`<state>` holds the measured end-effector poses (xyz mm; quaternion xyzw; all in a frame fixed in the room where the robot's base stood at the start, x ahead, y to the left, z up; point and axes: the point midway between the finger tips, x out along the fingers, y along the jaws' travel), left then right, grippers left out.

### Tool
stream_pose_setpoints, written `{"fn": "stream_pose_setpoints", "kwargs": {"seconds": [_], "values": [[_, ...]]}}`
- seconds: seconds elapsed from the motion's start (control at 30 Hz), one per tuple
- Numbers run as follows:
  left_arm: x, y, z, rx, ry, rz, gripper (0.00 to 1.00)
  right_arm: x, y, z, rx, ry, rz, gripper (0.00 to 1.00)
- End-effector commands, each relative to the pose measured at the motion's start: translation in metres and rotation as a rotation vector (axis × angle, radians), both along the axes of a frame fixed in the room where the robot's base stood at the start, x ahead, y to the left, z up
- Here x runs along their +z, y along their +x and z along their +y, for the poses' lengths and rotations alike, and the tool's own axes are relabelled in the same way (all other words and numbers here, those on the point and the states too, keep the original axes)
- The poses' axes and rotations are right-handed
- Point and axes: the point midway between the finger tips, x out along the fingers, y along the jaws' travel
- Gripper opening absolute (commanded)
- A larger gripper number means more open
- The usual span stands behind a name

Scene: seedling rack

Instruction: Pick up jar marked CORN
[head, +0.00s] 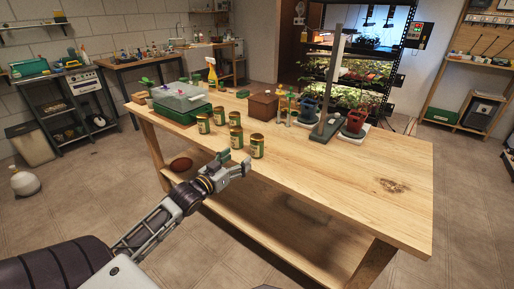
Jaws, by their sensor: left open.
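Several small jars with green lids and pale labels stand upright on the wooden table: a front right jar (257,147), a middle jar (236,137), a left jar (203,124) and two behind, a back jar (219,116) and another back jar (235,119). The label writing is too small to read, so I cannot tell which is CORN. My left gripper (241,163) is open and empty at the table's near edge, just left of the front right jar and close to the middle jar. My right gripper is not in view.
On the wooden table (350,183), a green tray with a clear lid (182,97) stands left of the jars. A brown box (263,106), potted plants and a grey post stand (330,110) are behind. The table's right part is clear. A lit plant rack stands beyond.

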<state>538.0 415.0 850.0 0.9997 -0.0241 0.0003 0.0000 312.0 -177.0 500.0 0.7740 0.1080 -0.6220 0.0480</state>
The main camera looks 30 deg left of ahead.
Motion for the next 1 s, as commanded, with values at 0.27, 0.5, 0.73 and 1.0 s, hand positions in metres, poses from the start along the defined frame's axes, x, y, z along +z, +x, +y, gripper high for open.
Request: {"fn": "stream_pose_setpoints", "kwargs": {"seconds": [0.27,0.5,0.73,1.0], "values": [[0.000,0.017,-0.001,0.000,0.000,-0.001,0.74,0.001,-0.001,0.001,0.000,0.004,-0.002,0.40],[0.000,0.031,-0.002,0.000,-0.001,-0.001,0.74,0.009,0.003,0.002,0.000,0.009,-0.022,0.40],[0.000,0.044,-0.002,0.000,-0.001,0.000,0.74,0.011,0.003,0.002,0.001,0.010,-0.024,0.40],[0.000,0.060,-0.003,-0.001,0.000,-0.001,0.74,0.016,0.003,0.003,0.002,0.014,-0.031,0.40]]}}
